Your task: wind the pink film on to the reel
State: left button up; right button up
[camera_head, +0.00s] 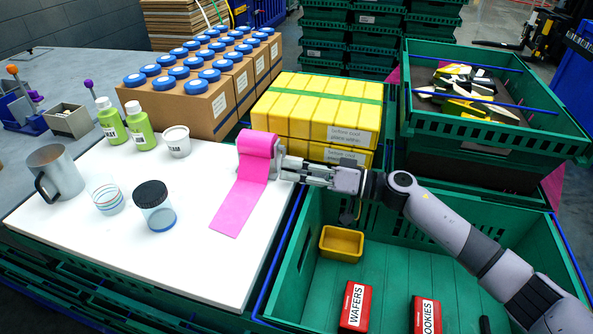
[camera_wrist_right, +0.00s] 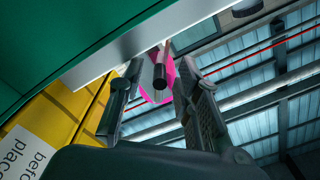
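The pink film (camera_head: 240,205) lies as a flat strip on the white board and runs up over the reel, where a pink roll (camera_head: 258,144) shows. A grey reel holder (camera_head: 277,160) shows beside the roll. My right gripper (camera_head: 284,168) is at the right side of the reel. In the right wrist view, my right gripper (camera_wrist_right: 160,66) has its fingers apart, with a dark peg (camera_wrist_right: 159,77) between them and gaps on both sides. Pink film (camera_wrist_right: 150,95) shows behind the peg. My left gripper is not in view.
Yellow boxes (camera_head: 315,120) stand behind the right gripper. A green crate (camera_head: 400,210) with red boxes and a yellow tub lies below my right arm. A jar (camera_head: 154,205), glass, metal mug and bottles stand on the white board (camera_head: 130,270), whose front is clear.

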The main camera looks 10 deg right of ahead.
grip_shut()
dwell(0.4)
jog(key=shift+w+d+n+p, duration=0.1)
jog(key=shift+w+n+p, duration=0.2)
jog(key=shift+n+p, duration=0.4)
jog(key=shift+w+f+n, duration=0.1)
jog(key=shift+w+n, duration=0.05)
jog(key=shift+n, duration=0.35)
jog(key=shift+w+d+f+n+p, duration=0.15)
jog(key=shift+w+n+p, duration=0.15)
jog(key=shift+n, duration=0.55)
jog(key=shift+w+d+f+n+p, duration=0.15)
jog(key=shift+w+n, duration=0.1)
jog(key=shift+n, duration=0.6)
jog(key=shift+o, duration=0.2)
grip_release()
